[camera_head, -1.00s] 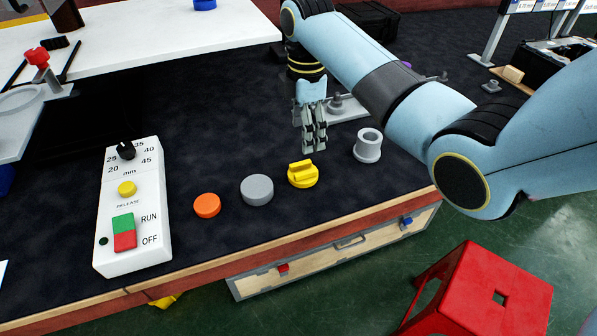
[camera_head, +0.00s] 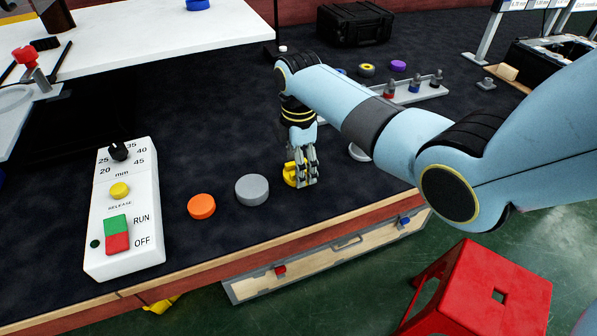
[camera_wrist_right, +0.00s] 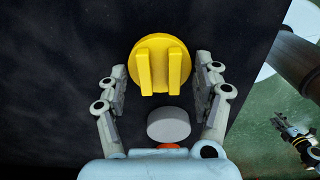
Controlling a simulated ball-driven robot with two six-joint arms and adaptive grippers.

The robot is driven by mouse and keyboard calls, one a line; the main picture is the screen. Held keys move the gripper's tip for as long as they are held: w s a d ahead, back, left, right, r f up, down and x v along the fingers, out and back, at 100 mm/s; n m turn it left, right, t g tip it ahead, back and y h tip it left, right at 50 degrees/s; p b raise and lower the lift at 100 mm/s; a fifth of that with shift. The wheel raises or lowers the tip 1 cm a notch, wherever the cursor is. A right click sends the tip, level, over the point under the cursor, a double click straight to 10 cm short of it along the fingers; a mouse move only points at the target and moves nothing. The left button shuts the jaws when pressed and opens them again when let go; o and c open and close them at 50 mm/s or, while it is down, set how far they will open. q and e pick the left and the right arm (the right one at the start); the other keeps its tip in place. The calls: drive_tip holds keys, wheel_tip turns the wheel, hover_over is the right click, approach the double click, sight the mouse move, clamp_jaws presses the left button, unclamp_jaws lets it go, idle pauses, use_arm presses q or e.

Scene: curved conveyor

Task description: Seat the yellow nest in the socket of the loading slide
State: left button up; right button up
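The yellow nest (camera_head: 289,175) is a round piece on the dark table, partly hidden by my right gripper (camera_head: 303,184) in the head view. In the right wrist view the nest (camera_wrist_right: 160,65) shows two upright parallel ridges. My right gripper (camera_wrist_right: 162,72) is open there, with one finger on each side of the nest and gaps between. A grey slide-like part (camera_head: 46,92) with a red knob stands at the left edge. I cannot tell surely whether it is the loading slide. My left gripper (camera_wrist_right: 290,127) seems to show small at the right wrist view's edge; its opening is unclear.
A grey disc (camera_head: 252,190) and an orange disc (camera_head: 201,206) lie left of the nest. A white control box (camera_head: 124,215) stands farther left. A grey hollow part (camera_head: 359,152) is mostly behind my right arm. A red stool (camera_head: 478,285) stands on the floor.

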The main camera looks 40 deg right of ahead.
drive_tip(key=c, duration=1.2)
drive_tip(key=shift+o, duration=0.2)
